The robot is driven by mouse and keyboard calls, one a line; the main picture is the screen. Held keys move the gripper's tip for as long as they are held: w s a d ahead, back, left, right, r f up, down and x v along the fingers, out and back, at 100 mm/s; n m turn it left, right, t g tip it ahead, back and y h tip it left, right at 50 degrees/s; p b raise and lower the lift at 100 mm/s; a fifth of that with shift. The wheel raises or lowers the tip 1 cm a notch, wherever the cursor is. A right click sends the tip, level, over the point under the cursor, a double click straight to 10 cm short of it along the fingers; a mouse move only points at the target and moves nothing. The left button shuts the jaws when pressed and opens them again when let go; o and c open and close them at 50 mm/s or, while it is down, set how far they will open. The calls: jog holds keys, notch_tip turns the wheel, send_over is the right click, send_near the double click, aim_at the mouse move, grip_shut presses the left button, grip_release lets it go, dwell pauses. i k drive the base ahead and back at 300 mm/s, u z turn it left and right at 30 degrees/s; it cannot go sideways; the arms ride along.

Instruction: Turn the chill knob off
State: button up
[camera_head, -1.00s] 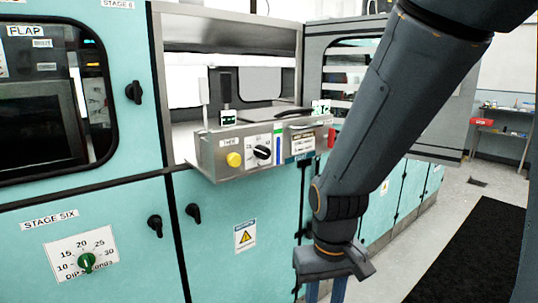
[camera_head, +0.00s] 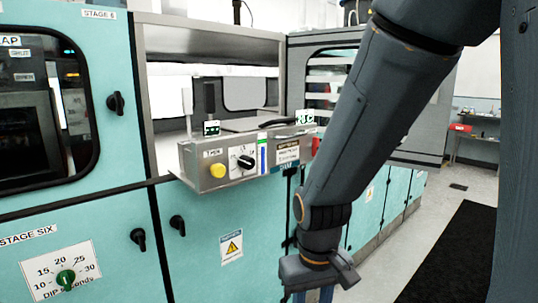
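A grey metal control box (camera_head: 230,181) juts from the machine's open bay. It carries a black rotary knob (camera_head: 245,161) on a white dial plate, with a yellow button (camera_head: 217,171) to its left. The small print is too blurred to tell whether this knob is labelled chill. A green knob (camera_head: 66,281) sits on a dial marked with seconds on the lower left panel. My gripper (camera_head: 318,275) hangs at the bottom, right of and below the box in the picture, clear of the knobs. Its fingertips do not show clearly.
Black latch handles (camera_head: 115,104) (camera_head: 138,238) (camera_head: 178,224) stick out of the teal panels. A grey cabinet with a slatted opening (camera_head: 405,130) stands behind my arm. A black mat (camera_head: 455,255) lies on open floor at right. A red box (camera_head: 460,128) rests on a far bench.

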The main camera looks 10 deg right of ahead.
aim_at(248, 163)
jog(key=u, duration=0.75)
jog(key=k, duration=0.4)
jog(key=z, duration=1.5)
